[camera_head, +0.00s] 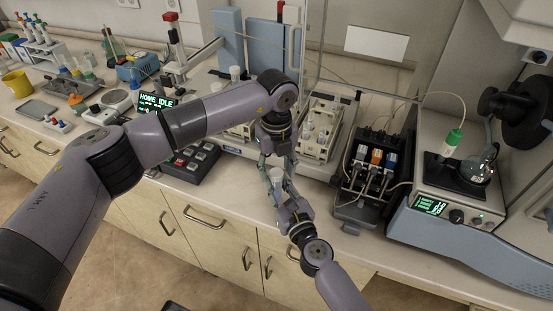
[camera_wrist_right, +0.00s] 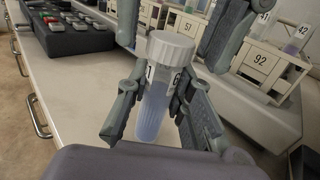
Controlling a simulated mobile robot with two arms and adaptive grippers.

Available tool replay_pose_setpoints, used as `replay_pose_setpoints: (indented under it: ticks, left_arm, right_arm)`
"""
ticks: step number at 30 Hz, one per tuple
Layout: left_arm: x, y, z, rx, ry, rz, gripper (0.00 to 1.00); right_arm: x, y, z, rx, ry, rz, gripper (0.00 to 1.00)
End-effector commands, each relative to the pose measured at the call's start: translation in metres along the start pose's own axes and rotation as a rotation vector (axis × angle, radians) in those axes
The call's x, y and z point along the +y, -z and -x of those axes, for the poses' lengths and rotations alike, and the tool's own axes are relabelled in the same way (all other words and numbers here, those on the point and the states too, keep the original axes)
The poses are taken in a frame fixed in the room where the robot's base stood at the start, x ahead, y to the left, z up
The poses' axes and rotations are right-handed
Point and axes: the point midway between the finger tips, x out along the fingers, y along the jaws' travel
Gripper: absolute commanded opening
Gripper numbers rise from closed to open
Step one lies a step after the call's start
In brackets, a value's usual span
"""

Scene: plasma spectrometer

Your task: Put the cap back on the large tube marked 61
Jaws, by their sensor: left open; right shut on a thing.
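The large tube (camera_wrist_right: 153,110) stands roughly upright in the right wrist view, with bluish contents and a label with parts of "6" and "1". My right gripper (camera_wrist_right: 146,100) is shut on its body; it also shows in the head view (camera_head: 274,186). A white ribbed cap (camera_wrist_right: 171,47) sits on the tube's top; I cannot tell how tightly. My left gripper (camera_head: 276,160) points down from above. In the right wrist view its fingers (camera_wrist_right: 180,30) stand open on either side of the cap, with gaps. The cap is small in the head view (camera_head: 276,173).
Racks (camera_head: 318,137) with tubes and number cards, including 92 (camera_wrist_right: 258,62), stand behind the grippers. A keypad (camera_head: 190,160) lies to the left. A dark device with bottles (camera_head: 372,170) and an instrument (camera_head: 440,205) stand right. The held tube is around the bench's front edge.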

Motion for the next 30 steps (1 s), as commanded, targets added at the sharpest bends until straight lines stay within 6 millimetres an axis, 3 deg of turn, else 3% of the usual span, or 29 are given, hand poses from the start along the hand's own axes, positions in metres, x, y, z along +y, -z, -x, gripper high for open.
replay_pose_setpoints:
  ticks: [9,30]
  left_arm:
    - [0.0,-0.0001,-0.0019,-0.001,0.0,0.0,0.46]
    - [0.0,-0.0004,-0.0015,-0.001,0.0,0.0,0.0]
  right_arm:
    - [0.0,0.0001,0.0,0.0,0.0,0.0,0.0]
    - [0.0002,0.0002,0.0001,0.0,0.0,0.0,0.0]
